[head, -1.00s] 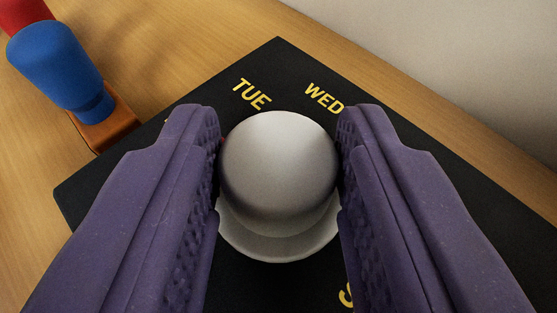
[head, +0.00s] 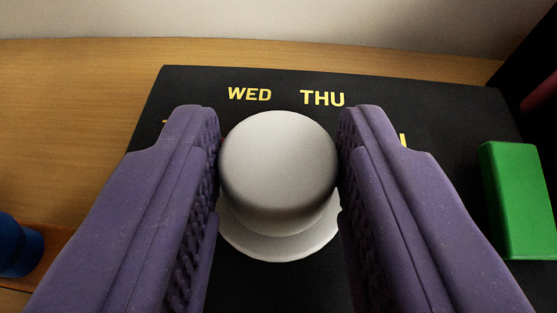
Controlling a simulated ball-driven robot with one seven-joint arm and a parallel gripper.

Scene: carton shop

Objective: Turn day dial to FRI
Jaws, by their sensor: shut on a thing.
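The day dial (head: 278,172) is a white round knob on a pale round base, in the middle of the head view. It stands on a black panel (head: 200,85) with yellow day words. WED (head: 250,94) and THU (head: 322,98) read clearly beyond the knob. A bit of another yellow word shows beside the right finger, mostly hidden, and a trace of one shows by the left finger. My gripper (head: 278,150) is shut on the knob, one purple finger on each side. No pointer mark shows clearly on the knob; only a sliver of red shows at its left edge.
A blue object (head: 18,245) sits at the lower left on a brown base. A dark object stands at the upper right. Bare wooden table (head: 80,100) lies to the left, with a pale wall behind.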

